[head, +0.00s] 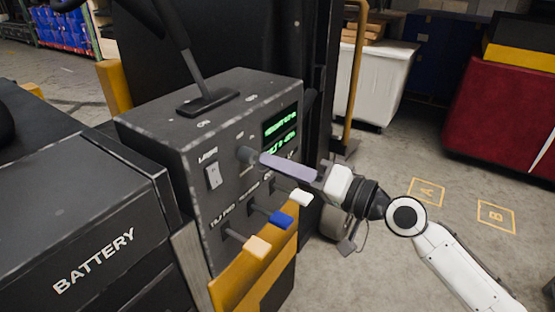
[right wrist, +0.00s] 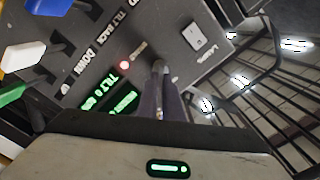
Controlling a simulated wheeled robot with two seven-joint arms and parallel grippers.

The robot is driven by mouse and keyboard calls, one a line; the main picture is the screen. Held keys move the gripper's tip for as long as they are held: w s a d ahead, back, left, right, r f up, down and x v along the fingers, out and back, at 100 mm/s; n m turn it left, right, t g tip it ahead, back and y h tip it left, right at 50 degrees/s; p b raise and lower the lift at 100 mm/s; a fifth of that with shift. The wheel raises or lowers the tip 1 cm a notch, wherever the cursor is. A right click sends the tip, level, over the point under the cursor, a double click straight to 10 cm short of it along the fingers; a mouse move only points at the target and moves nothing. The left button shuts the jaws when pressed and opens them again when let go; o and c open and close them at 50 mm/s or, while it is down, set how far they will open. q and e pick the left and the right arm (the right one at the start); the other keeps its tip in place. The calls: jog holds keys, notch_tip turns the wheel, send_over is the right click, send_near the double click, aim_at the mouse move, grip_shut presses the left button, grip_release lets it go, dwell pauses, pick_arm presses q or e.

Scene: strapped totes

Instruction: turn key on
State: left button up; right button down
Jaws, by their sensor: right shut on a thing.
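The key switch (head: 246,155) sits on the upper part of the dark control panel (head: 212,141), between the lights switch and the green display. My right gripper (head: 260,158) reaches in from the right, its fingers shut at the key. In the right wrist view the closed fingertips (right wrist: 159,78) meet the panel at the key, and the fingers hide most of it. I cannot tell the key's turn position. A small red lamp (right wrist: 124,65) glows beside it. The green display (head: 281,128) is lit. My left gripper is not in view.
Several levers with coloured knobs, including a blue one (head: 281,219), stick out just below my right gripper. A rocker switch (head: 213,176) is left of the key. A black lever (head: 194,72) rises from the panel top. A battery box (head: 92,250) stands left.

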jog(key=shift+m, duration=0.6)
jog(key=shift+m+p, duration=0.3)
jog(key=c, duration=1.9)
grip_release()
jog(key=b+v, duration=0.3)
jog(key=v, duration=0.7)
jog(key=shift+s+d, duration=0.1)
jog(key=shift+d, duration=0.05)
